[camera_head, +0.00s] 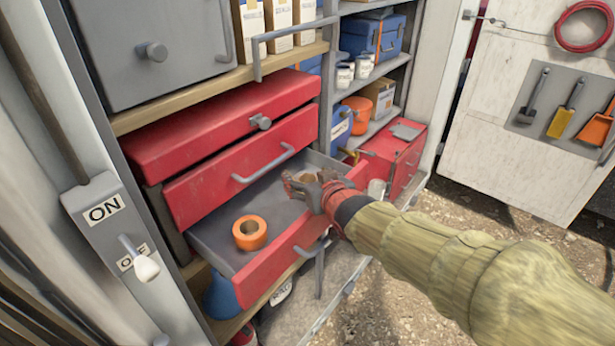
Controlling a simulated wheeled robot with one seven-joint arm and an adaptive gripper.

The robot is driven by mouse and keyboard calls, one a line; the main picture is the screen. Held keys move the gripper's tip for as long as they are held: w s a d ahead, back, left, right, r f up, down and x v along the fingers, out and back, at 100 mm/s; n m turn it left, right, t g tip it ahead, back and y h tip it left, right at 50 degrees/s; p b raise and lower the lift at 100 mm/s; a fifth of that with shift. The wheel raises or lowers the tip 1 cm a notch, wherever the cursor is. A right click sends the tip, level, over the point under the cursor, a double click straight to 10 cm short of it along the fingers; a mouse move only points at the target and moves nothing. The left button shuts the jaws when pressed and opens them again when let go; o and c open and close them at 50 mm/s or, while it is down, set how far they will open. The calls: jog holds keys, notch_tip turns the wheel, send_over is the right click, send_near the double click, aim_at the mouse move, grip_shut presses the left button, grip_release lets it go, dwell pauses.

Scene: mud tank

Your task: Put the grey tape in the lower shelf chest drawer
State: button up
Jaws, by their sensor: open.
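The lower drawer (205,226) of the red chest is pulled open, its grey inside showing. An orange tape roll (250,232) lies flat in it, towards the left end. My gripper (303,187) is open over the right part of this drawer, near its front wall. A small tan-grey roundish thing (308,177) shows by the fingers, partly hidden by them. It may be the grey tape, but I cannot tell for sure, nor whether it touches the drawer floor or the fingers. No other grey roll is clearly visible.
The red chest's upper drawers (240,165) overhang the open one from behind. A grey bar handle (280,45) sticks out above. An ON/OFF switch panel (105,210) stands at left. A red toolbox (395,155) sits close right. The gravel ground is open at right.

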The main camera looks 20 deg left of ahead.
jog(key=shift+d+f, duration=0.1)
jog(key=shift+f, duration=0.4)
jog(key=shift+r+p, duration=0.45)
jog(key=shift+p, duration=0.05)
jog(key=p+v, duration=0.1)
jog(key=v, duration=0.5)
jog(key=r+p+v, duration=0.1)
jog(key=v, duration=0.5)
jog(key=shift+w+r, duration=0.1)
jog(key=shift+w, duration=0.1)
